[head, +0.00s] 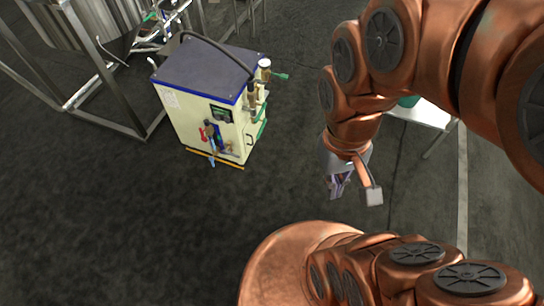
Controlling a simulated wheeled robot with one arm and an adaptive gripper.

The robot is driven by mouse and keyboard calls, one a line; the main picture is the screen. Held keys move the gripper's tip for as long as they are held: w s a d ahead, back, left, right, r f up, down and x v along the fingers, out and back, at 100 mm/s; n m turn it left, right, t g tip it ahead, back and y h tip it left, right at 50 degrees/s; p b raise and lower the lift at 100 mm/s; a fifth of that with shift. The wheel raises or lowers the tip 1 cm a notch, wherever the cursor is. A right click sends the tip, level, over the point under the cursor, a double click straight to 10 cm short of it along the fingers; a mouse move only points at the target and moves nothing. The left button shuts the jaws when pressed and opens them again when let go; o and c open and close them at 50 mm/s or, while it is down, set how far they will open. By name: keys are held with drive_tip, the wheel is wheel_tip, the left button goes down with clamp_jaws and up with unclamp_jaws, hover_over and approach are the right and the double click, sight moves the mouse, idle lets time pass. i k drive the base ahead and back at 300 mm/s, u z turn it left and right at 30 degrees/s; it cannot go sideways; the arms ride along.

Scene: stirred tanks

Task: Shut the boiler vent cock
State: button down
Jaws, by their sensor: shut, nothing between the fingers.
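The boiler (185,115) is a cream box with a dark blue top, standing on the floor left of centre in the head view. A cock with a green lever (279,76) sits at its upper right corner, the lever pointing right. A red handle (203,134) and a light blue handle (212,160) are low on the front. Another green part (261,131) shows on the right side. I cannot tell which of these is the vent cock. My gripper (337,194) is shut and empty, pointing down, right of the boiler and apart from it.
A metal frame with a ribbed tank (75,22) stands behind and left of the boiler. A dark hose (218,48) arches over the boiler top. A white table (425,114) is partly hidden behind my arm. The floor in front of the boiler is clear.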

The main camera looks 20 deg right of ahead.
sight(261, 131)
drive_tip(key=u, duration=0.25)
drive_tip(key=i, duration=0.45)
drive_tip(key=u, duration=0.5)
